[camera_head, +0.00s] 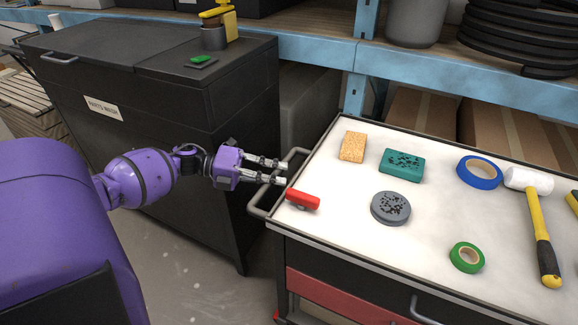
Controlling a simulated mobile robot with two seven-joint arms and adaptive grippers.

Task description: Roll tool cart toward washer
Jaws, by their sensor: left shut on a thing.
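The tool cart (345,232) stands at the right, with a pale top, a dark frame and a red drawer. Its grey bar handle (262,200) sticks out from its left end. My left gripper (282,172) is at this handle, its fingers shut on the bar. The washer (160,97) is a black cabinet labelled "PARTS WASH" at the left and back. A floor gap lies between it and the cart's front. My right gripper is out of view.
A blue shelf (310,48) stands behind. Concrete floor (190,255) shows at the lower left.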

